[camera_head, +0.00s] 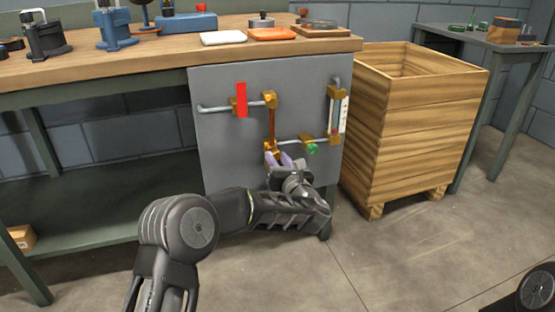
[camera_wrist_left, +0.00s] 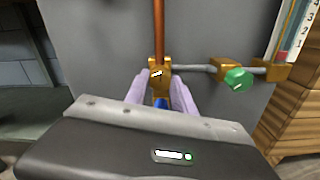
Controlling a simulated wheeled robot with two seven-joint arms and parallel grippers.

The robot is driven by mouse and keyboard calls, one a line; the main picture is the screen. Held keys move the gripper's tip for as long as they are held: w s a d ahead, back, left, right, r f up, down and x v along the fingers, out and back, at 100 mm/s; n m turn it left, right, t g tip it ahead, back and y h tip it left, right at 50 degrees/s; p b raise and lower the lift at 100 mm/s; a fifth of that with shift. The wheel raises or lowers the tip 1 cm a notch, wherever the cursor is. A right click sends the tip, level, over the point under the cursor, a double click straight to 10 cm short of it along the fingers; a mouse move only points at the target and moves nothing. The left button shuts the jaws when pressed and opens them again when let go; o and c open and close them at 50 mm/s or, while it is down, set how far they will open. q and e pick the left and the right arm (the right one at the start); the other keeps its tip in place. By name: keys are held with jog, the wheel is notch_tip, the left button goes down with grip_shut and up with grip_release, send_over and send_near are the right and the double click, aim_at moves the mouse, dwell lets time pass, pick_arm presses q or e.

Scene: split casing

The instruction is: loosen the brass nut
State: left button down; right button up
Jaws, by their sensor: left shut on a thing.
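A grey panel (camera_head: 225,160) on the front of the workbench carries brass fittings and pipes. A vertical copper pipe (camera_head: 271,122) runs down to a brass fitting with a nut (camera_head: 270,146), which also shows in the wrist view (camera_wrist_left: 159,75). My left gripper (camera_head: 280,158) is at this lower fitting, its pale purple fingers on either side of the brass. In the wrist view my left gripper (camera_wrist_left: 160,88) is shut on the brass nut, with a small blue part (camera_wrist_left: 160,103) below it between the fingers. The fingers partly hide the nut. My right gripper is out of view.
A green knob (camera_head: 311,148) is close to the right of my left gripper. A red handle (camera_head: 241,100) is up left, and a gauge (camera_head: 338,110) up right. A wooden crate (camera_head: 415,125) stands right of the panel. The bench top (camera_head: 130,58) holds several tools.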

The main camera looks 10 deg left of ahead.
pick_arm(q)
jog(key=c, duration=1.1)
grip_release()
jog(key=shift+o, duration=0.2)
jog(key=shift+s+d, duration=0.3)
jog(key=shift+s, duration=0.05)
jog(key=p+v, duration=0.1)
jog(key=v, duration=0.6)
jog(key=shift+m, duration=0.3)
